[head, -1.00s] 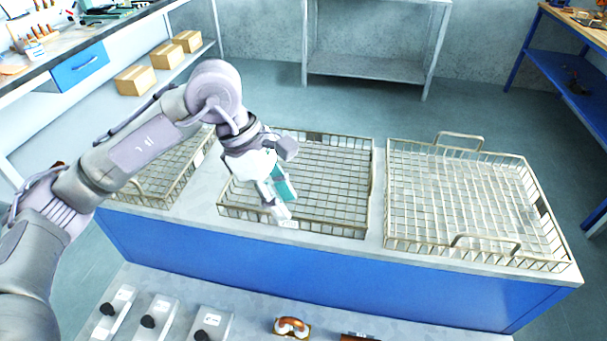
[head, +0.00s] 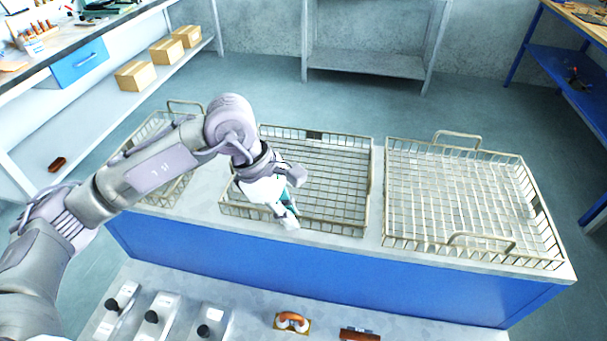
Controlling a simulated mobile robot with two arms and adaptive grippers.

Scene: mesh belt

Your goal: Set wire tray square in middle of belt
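Three wire trays stand in a row on a grey-topped blue bench (head: 375,243). The middle wire tray (head: 335,185) looks empty. The right wire tray (head: 455,190) has raised handles at its back and front. The left wire tray (head: 178,190) is partly hidden by my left arm. My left gripper (head: 291,216) points down over the front left part of the middle tray, its tips near the front rim. I cannot tell whether it touches the rim or how far its fingers are apart. My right gripper is not in view. I cannot make out a separate belt surface.
In front, a lower ledge holds several grey boxes with black knobs (head: 153,316) and an orange-handled item (head: 292,322). Cardboard boxes (head: 135,75) sit on a shelf at the back left. A grey rack (head: 370,64) stands behind. Narrow gaps separate the trays.

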